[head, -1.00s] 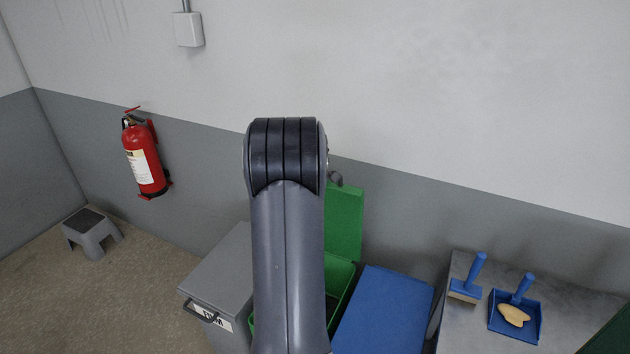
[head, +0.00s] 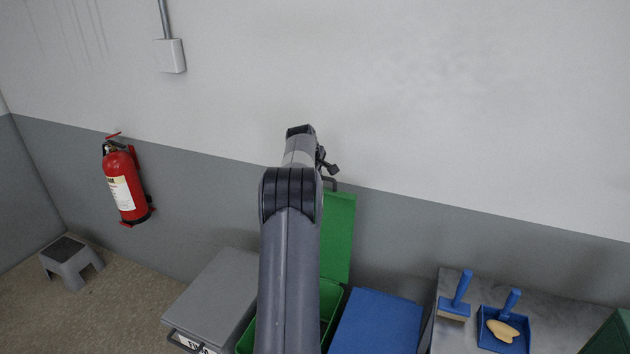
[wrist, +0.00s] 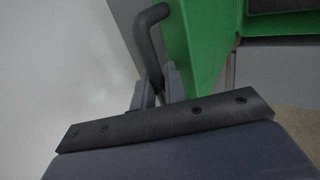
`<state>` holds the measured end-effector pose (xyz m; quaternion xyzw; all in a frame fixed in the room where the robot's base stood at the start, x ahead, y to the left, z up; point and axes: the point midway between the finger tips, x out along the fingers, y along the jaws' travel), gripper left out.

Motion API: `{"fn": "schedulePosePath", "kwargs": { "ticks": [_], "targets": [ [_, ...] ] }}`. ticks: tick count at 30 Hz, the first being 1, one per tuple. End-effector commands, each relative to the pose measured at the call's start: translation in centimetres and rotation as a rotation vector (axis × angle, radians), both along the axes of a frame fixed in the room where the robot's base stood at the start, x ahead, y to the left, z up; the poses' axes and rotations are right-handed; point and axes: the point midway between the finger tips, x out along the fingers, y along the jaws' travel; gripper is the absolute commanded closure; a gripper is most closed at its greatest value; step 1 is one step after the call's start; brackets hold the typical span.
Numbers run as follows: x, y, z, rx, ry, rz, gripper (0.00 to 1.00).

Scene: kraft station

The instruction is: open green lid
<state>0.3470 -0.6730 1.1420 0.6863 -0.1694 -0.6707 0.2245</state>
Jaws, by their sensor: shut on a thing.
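The green lid (head: 338,238) stands raised and roughly upright near the wall, above the open green bin (head: 329,305). Its dark handle (head: 330,184) is at the top edge. My gripper (head: 328,166) is at that handle, partly hidden by my arm. In the wrist view the lid (wrist: 200,45) fills the upper middle and the curved dark handle (wrist: 150,40) runs down between my gripper's fingers (wrist: 157,92), which are shut on it. My arm covers much of the bin.
A grey lidded bin (head: 218,290) stands left of the green one, a blue lid (head: 378,322) right of it. A metal table (head: 560,320) holds a brush (head: 456,297) and a blue dustpan (head: 506,325). The wall is close behind the lid.

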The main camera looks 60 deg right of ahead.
Motion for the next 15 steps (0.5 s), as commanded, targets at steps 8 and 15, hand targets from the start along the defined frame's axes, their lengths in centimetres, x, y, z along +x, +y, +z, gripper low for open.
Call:
{"fn": "schedulePosePath", "kwargs": {
  "ticks": [8,15],
  "targets": [
    [0.03,-0.54,-0.13,0.015,0.003,0.001,1.00],
    [0.03,-0.57,-0.13,0.016,0.003,0.001,1.00]
  ]
}}
